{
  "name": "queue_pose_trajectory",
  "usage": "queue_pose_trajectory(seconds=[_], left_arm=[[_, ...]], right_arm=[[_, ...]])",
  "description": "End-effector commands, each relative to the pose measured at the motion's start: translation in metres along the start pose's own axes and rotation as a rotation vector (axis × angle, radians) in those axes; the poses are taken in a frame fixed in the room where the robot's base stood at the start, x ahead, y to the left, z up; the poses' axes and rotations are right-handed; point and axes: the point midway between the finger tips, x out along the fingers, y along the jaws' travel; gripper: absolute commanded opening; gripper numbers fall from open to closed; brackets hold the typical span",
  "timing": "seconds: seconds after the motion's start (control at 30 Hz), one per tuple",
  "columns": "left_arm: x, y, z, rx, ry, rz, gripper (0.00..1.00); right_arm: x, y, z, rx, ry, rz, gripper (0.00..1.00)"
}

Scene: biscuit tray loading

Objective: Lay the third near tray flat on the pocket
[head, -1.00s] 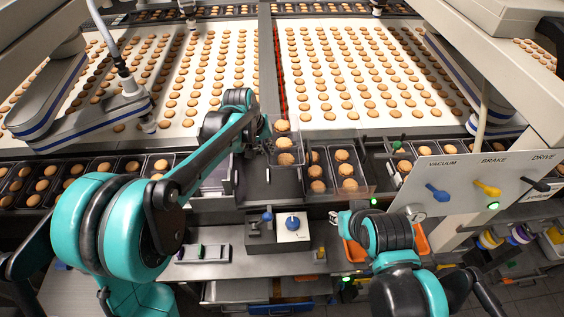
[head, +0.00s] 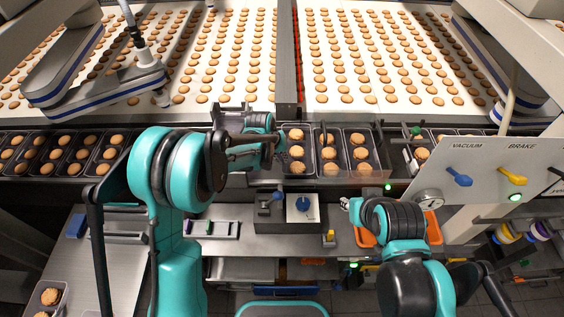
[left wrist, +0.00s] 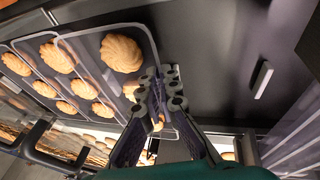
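The near tray (head: 285,166) is a clear dark tray with a column of round biscuits, at the left end of a short row of trays right of my left gripper (head: 279,141). It looks level with its neighbours; contact underneath is hidden. In the left wrist view the tray (left wrist: 150,45) has its rim running between the fingers of my left gripper (left wrist: 160,82), which look closed on that wall. My right gripper (head: 347,203) is low by the orange bin, away from the trays, its fingers too small to read.
Two more filled trays (head: 343,166) stand directly right of it. A control panel (head: 480,170) with levers is at right. A block with a blue knob (head: 303,206) sits on the ledge in front. More filled trays (head: 60,172) line the left.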

Motion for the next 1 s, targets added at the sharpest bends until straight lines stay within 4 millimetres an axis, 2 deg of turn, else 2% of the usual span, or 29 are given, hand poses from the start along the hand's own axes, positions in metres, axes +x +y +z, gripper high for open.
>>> queue_pose_trajectory(seconds=[0.03, 0.1, 0.5, 0.57, 0.6, 1.0], left_arm=[[0.010, -0.003, 0.002, 0.000, 0.000, 0.000, 0.00], [0.017, -0.004, 0.004, 0.000, 0.000, 0.000, 0.00], [0.022, -0.006, 0.006, 0.000, 0.000, 0.000, 0.00], [0.021, -0.006, 0.006, 0.000, 0.000, 0.000, 0.15], [0.021, -0.005, 0.006, 0.000, 0.000, 0.000, 0.25], [0.020, -0.005, 0.005, 0.000, 0.000, 0.000, 0.26]], right_arm=[[0.003, 0.000, 0.002, 0.000, 0.000, 0.000, 0.29], [0.004, 0.000, 0.003, 0.000, 0.000, 0.000, 0.29], [0.008, 0.000, 0.005, 0.000, 0.000, 0.000, 0.29], [0.007, 0.000, 0.005, 0.000, 0.000, 0.000, 0.29], [0.006, 0.000, 0.005, 0.000, 0.000, 0.000, 0.29], [0.006, 0.000, 0.004, 0.000, 0.000, 0.000, 0.29]])
